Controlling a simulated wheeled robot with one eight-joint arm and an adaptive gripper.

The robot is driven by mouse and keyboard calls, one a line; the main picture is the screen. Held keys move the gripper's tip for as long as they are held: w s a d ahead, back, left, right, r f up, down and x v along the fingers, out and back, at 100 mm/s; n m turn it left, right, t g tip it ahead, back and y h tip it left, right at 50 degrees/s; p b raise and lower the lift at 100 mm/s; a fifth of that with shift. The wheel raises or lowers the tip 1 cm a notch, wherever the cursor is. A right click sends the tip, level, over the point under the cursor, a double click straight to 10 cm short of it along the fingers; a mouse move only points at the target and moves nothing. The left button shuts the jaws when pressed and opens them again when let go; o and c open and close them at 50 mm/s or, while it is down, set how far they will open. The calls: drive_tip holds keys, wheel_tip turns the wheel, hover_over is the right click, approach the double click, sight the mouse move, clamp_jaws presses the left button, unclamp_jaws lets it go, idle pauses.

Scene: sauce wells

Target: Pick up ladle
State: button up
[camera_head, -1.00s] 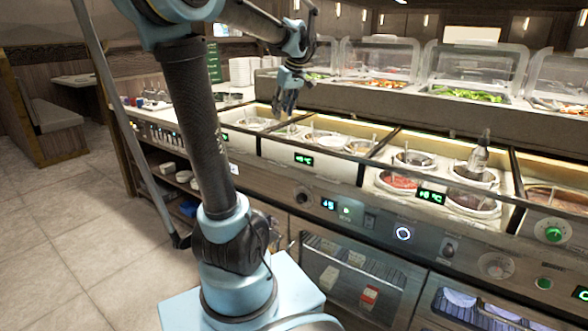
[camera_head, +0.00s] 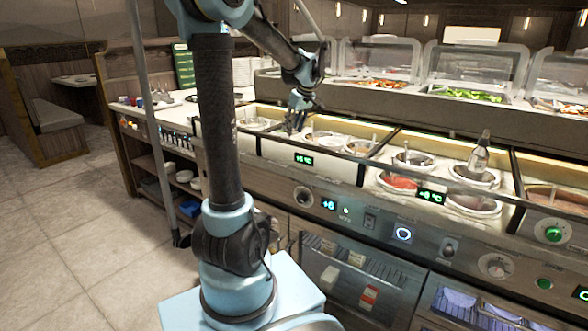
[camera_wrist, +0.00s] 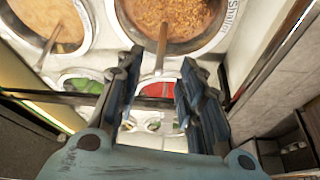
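In the wrist view, a ladle handle (camera_wrist: 162,48) sticks up out of a round well of grainy brown sauce (camera_wrist: 175,18). Its end shows in the gap between my fingertips; I cannot tell whether it lies at their depth. Its bowl is not visible. A second ladle handle (camera_wrist: 48,48) stands in the tan-sauce well (camera_wrist: 42,18) to the left. My gripper (camera_wrist: 162,60) is open, with its two dark fingers apart and no contact visible. In the head view, my gripper (camera_head: 298,120) points down over the sauce counter, close to the wells.
More sauce wells (camera_head: 397,182) line the counter to the right, and a bottle (camera_head: 479,152) stands in one. Glass-covered salad trays (camera_head: 467,95) lie behind on a raised shelf. The counter front (camera_head: 350,220) is a long edge. Open floor (camera_head: 75,240) is at left.

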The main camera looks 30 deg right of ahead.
drive_tip(key=shift+x, duration=3.4)
clamp_jaws()
